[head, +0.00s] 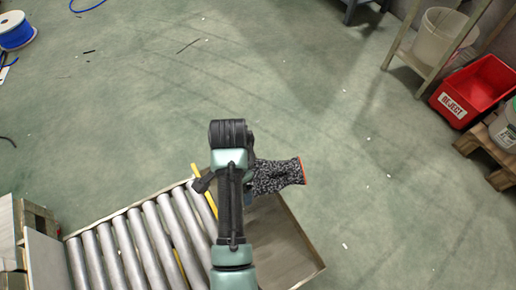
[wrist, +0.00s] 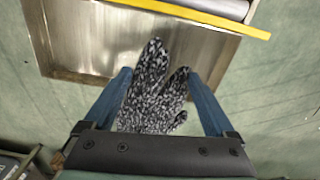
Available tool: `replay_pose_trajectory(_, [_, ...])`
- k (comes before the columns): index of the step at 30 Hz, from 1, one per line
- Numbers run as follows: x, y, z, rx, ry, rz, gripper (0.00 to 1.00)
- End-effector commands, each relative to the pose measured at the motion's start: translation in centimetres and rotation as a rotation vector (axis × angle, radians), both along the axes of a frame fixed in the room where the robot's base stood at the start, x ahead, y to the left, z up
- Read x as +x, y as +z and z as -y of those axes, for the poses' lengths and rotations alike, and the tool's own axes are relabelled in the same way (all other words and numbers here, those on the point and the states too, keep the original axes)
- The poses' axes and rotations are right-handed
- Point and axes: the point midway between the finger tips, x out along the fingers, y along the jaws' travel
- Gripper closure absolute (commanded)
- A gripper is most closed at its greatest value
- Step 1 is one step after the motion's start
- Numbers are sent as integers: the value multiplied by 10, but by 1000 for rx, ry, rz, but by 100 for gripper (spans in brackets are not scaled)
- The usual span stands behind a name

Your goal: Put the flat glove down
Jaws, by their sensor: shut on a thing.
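The flat glove (head: 280,176) is a black-and-white speckled knit with an orange cuff edge. In the head view it sticks out to the right of my arm, near the far edge of the steel plate. In the wrist view the glove (wrist: 152,92) lies between the two blue fingers of my gripper (wrist: 160,78), its fingers pointing up over the plate. My gripper is shut on the glove. In the head view my arm mostly hides the gripper. I cannot tell how high the glove is above the plate.
A roller conveyor (head: 130,250) lies at the lower left, with a yellow strip (head: 205,191) beside the bare steel plate (head: 285,245). A red REJECT bin (head: 478,88) stands at the right by a pallet (head: 490,155). A cable spool (head: 15,32) is far left. The green floor ahead is mostly clear.

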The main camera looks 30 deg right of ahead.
Motion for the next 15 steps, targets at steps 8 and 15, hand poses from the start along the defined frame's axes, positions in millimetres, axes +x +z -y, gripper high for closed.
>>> replay_pose_trajectory(8, [-29, -16, 14, -3, -471, -3, 64])
replay_pose_trajectory(15, [-56, -32, 14, -3, -863, -3, 64])
